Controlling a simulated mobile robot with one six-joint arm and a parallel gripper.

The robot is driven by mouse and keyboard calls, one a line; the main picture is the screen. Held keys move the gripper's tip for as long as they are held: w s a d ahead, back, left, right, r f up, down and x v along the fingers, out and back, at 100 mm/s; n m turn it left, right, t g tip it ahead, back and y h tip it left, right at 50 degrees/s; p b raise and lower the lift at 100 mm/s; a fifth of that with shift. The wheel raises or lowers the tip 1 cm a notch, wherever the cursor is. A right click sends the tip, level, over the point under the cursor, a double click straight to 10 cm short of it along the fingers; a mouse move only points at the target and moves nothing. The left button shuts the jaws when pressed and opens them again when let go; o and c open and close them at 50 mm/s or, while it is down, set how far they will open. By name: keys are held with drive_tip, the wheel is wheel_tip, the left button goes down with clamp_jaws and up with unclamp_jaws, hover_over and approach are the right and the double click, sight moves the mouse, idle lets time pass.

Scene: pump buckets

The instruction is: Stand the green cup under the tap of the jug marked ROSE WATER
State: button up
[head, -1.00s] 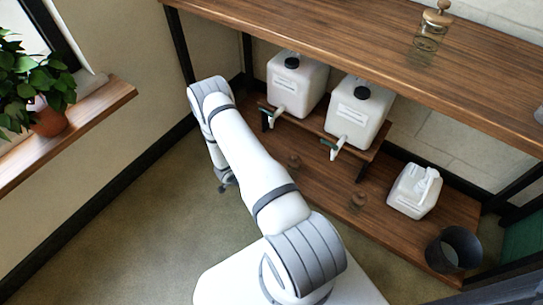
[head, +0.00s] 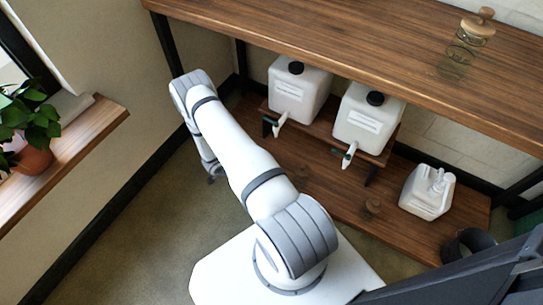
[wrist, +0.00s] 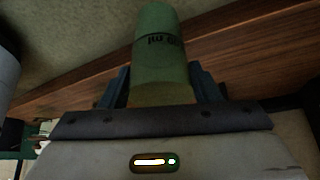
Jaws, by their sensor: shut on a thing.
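My gripper (wrist: 163,88) is shut on the green cup (wrist: 158,42), which fills the space between its two dark fingers in the wrist view. The cup has dark print ending in "ml" that reads upside down. In the head view the cup cannot be made out; my arm reaches to the left of the shelf, with its end low over the floor. Two white jugs with black caps and taps stand on a raised wooden step: a left jug (head: 299,92) and a right jug (head: 360,128). Their labels are too small to read, so I cannot tell which is ROSE WATER.
A white container (head: 426,196) stands on the lower shelf (head: 335,205), right of the jugs. A dark bucket (head: 458,244) is partly hidden at lower right. A glass jar (head: 463,48) stands on the top board. A potted plant (head: 34,158) sits on the left sill.

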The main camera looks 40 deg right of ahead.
drive_tip(key=shift+d+f, duration=0.1)
drive_tip(key=shift+d, duration=0.1)
drive_tip(key=d+b, duration=0.3)
drive_tip(key=d, duration=1.1)
drive_tip(key=shift+w+b, duration=0.15)
drive_tip(key=shift+b, duration=0.2)
drive_tip(key=d+b, duration=0.1)
drive_tip(key=d, duration=0.2)
drive_tip(key=shift+d, duration=0.4)
drive_tip(key=shift+a+f+b, duration=0.1)
drive_tip(key=shift+f+b, duration=0.1)
drive_tip(key=shift+b, duration=0.2)
drive_tip(key=shift+f, duration=0.15)
drive_tip(key=o, duration=1)
